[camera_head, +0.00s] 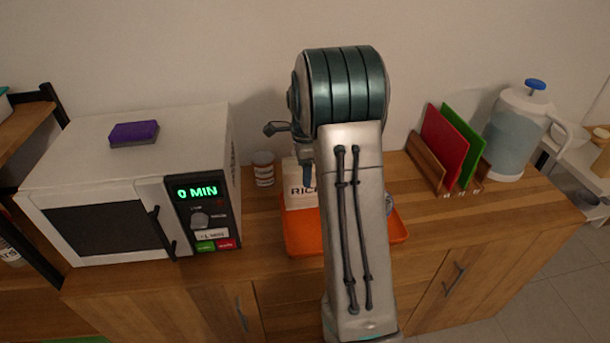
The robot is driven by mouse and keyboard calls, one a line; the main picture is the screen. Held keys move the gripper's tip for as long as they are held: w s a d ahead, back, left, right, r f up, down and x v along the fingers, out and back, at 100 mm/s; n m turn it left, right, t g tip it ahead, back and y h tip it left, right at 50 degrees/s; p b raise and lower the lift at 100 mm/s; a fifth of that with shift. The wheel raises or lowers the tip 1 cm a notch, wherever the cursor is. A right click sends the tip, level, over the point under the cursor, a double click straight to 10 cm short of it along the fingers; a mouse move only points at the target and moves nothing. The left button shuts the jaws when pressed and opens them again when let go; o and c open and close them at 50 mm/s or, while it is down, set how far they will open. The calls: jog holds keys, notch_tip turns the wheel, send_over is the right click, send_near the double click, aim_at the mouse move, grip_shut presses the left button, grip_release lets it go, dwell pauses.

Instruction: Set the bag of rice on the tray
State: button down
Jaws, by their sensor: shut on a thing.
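A pale bag of rice (299,197), with part of its "RICE" label showing, is upright at the orange tray (303,239) on the wooden counter. My arm covers the bag's right side and the middle of the tray. I cannot tell whether the bag's base touches the tray or hangs just above it. My gripper (306,172) is at the top of the bag, pointing down and shut on it. Its fingertips are partly hidden by my arm.
A white microwave (100,217) with a purple sponge (134,133) on top stands left. A small jar (263,169) is behind the tray. A rack with red (443,146) and green boards and a water jug (519,130) stand right. Counter is clear between tray and rack.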

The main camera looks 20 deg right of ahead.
aim_at(296, 196)
jog(key=shift+f, duration=1.5)
jog(key=shift+c, duration=1.6)
grip_release()
jog(key=shift+f, duration=0.1)
